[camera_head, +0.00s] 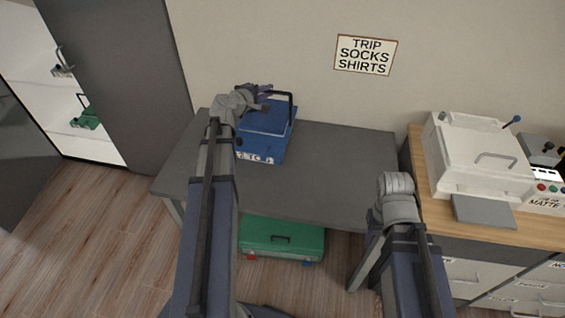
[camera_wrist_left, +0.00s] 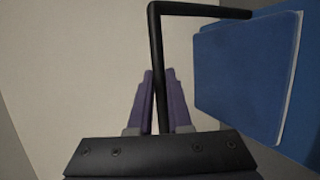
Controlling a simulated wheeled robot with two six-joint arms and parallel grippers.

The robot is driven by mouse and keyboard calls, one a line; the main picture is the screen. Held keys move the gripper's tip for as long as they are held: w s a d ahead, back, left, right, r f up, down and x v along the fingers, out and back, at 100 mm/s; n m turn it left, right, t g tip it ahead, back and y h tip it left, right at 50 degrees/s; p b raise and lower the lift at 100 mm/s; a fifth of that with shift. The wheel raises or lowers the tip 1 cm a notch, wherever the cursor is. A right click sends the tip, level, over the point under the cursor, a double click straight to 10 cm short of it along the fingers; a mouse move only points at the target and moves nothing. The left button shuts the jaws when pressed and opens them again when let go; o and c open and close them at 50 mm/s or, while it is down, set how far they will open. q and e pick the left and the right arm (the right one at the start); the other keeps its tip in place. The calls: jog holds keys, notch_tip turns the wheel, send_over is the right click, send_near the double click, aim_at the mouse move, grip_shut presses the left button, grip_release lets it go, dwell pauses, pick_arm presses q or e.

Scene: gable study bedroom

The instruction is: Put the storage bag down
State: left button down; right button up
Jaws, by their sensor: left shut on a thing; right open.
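The blue storage bag (camera_head: 265,118), with a white label on its front edge, rests on the left part of the grey table (camera_head: 335,165). Its dark handle (camera_head: 291,101) stands up at the back. My left gripper (camera_head: 266,91) is over the bag's back edge. In the left wrist view, the purple fingers of my left gripper (camera_wrist_left: 155,98) are shut around one upright of the black handle (camera_wrist_left: 158,60). The bag's blue body (camera_wrist_left: 245,65) shows on the right there. The end of my right arm is over the table's right edge; its fingers are hidden.
A green case (camera_head: 283,238) is on the floor under the table. A white machine (camera_head: 475,155) stands on the wooden counter to the right. An open cabinet with a green item (camera_head: 88,119) is at the left. The table's middle and right are clear.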

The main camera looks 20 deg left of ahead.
aim_at(264, 116)
pick_arm(q)
jog(key=shift+n+g, duration=0.4)
jog(key=shift+g, duration=0.1)
jog(key=f+b, duration=0.3)
jog(key=a+f+b, duration=0.1)
jog(key=f+b, duration=0.2)
jog(key=f, duration=0.1)
jog(key=s+a+f+b, duration=0.1)
jog(key=f+b, duration=0.2)
jog(key=f, duration=0.1)
jog(key=shift+s+a+f, duration=0.1)
jog(key=shift+a+f, duration=0.05)
jog(key=shift+a, duration=0.05)
dwell(0.4)
jog(key=c, duration=0.8)
grip_release()
jog(key=shift+c, duration=0.2)
